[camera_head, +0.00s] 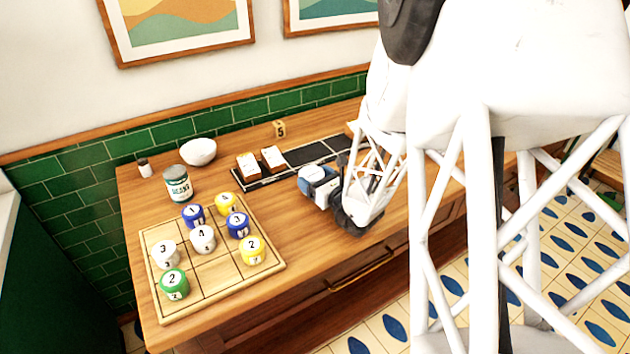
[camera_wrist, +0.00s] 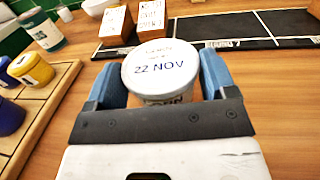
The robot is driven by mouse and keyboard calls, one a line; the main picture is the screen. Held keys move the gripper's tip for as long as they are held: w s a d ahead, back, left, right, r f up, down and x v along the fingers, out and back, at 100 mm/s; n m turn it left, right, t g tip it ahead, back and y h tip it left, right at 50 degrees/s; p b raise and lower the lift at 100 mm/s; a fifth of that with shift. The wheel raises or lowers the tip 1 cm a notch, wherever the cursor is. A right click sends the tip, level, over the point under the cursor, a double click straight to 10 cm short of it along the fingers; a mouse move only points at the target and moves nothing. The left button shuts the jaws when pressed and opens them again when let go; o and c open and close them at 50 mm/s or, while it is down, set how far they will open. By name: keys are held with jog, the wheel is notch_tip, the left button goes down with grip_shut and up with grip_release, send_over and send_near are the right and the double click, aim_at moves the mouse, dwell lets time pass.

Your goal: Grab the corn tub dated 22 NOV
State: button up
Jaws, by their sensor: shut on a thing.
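A round tub with a white lid (camera_wrist: 160,66) marked "22 NOV" fills the middle of the wrist view. Small lettering above the date is blurred, and the dark lettering on its side is mostly hidden by my gripper. My gripper (camera_wrist: 158,84) is shut on this tub, with one blue finger on each side. In the head view the white-topped tub (camera_head: 318,173) shows between the fingers of my gripper (camera_head: 322,190), low over the table in front of the black tray. I cannot tell whether it touches the wood.
A black divided tray (camera_head: 306,156) holds two brown boxes (camera_head: 248,166) with white labelled tops at its left end. A wooden board (camera_head: 215,280) with several numbered pieces is at the front left. A beans jar (camera_head: 178,184), white bowl (camera_head: 198,151) and small shaker (camera_head: 145,168) stand behind it.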

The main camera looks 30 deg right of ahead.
aim_at(315, 176)
jog(key=shift+r, duration=0.45)
notch_tip(315, 176, up, 2)
jog(key=shift+r, duration=0.15)
jog(key=s+a, duration=0.2)
jog(key=s, duration=0.5)
jog(key=s+a+r, duration=0.1)
jog(key=s+a, duration=0.2)
jog(key=s, duration=0.5)
jog(key=shift+a, duration=0.3)
